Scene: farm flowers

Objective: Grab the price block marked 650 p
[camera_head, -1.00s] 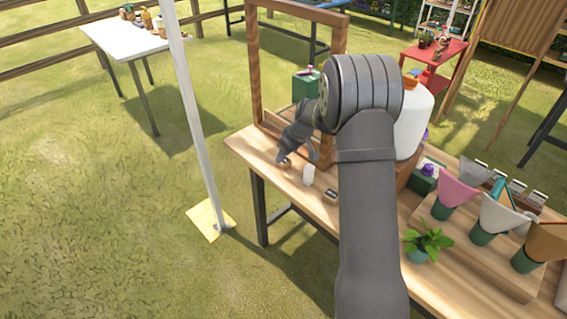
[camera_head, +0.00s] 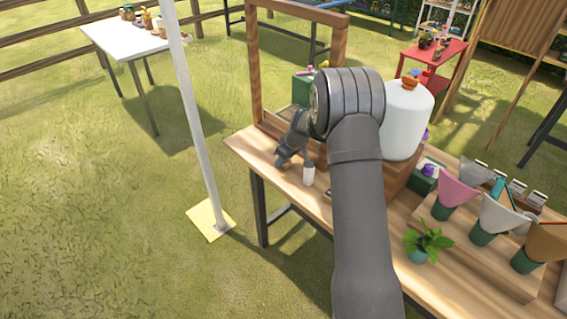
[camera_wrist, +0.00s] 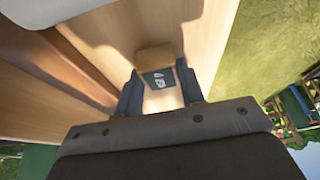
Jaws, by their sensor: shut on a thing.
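A small wooden block (camera_wrist: 155,57) with a dark label carrying a pale mark shows in the wrist view. I cannot read the mark, so I cannot tell whether it says 650 p. My gripper (camera_wrist: 160,92) has a dark finger on each side of the block and is shut on it. In the head view my gripper (camera_head: 287,161) is low over the far left end of the wooden table (camera_head: 242,146), beside the wooden frame. The block is mostly hidden there by my fingers.
Flower cones and a potted plant (camera_head: 428,243) fill the table's near right part.

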